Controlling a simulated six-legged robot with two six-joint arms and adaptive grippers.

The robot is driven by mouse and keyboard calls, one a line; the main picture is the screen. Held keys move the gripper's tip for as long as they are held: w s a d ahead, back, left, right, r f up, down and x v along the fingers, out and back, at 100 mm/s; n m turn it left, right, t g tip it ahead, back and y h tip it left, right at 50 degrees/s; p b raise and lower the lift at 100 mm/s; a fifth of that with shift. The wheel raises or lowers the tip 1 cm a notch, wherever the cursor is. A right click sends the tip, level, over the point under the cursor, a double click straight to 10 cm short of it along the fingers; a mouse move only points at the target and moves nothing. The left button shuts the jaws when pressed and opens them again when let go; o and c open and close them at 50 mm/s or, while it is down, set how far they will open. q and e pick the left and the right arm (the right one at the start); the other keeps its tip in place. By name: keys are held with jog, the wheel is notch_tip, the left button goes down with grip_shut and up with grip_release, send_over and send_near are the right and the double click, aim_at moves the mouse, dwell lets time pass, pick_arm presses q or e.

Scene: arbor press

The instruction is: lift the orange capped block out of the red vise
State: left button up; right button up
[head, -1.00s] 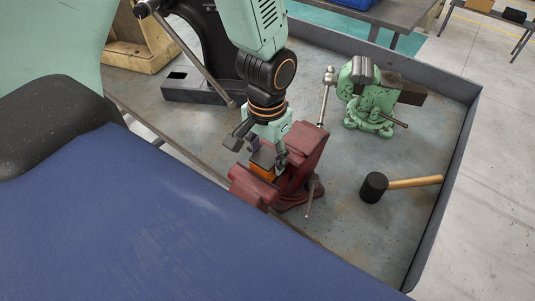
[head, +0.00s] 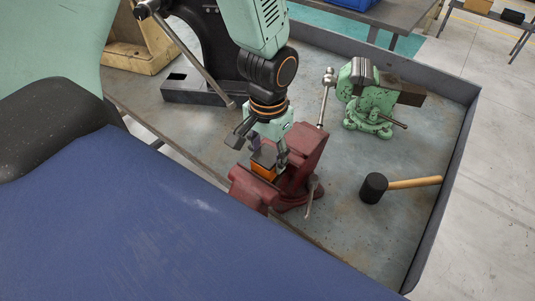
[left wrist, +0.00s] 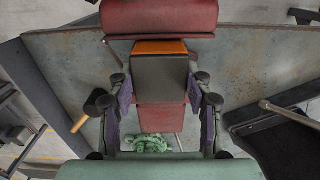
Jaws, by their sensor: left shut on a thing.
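The orange block (head: 263,172) with its dark grey cap (head: 264,157) sits between the jaws of the red vise (head: 305,155). My left gripper (head: 264,150) points down over the vise, its fingers on either side of the capped block and shut on it. In the left wrist view the dark cap (left wrist: 160,76) lies between the two purple-padded fingers (left wrist: 163,97), with an orange strip (left wrist: 160,47) of the block showing beside the red vise jaw (left wrist: 160,18). The lower part of the block is hidden in the vise. My right gripper is not in view.
A green vise (head: 370,100) and a black mallet (head: 375,187) with a wooden handle stand to the right on the grey bench. The black arbor press (head: 205,45) with its long lever is behind left. A raised rim (head: 448,165) edges the bench.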

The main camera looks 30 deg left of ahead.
aim_at(268, 154)
pick_arm(q)
jog(key=shift+w+r, duration=0.1)
jog(key=shift+r, duration=3.6)
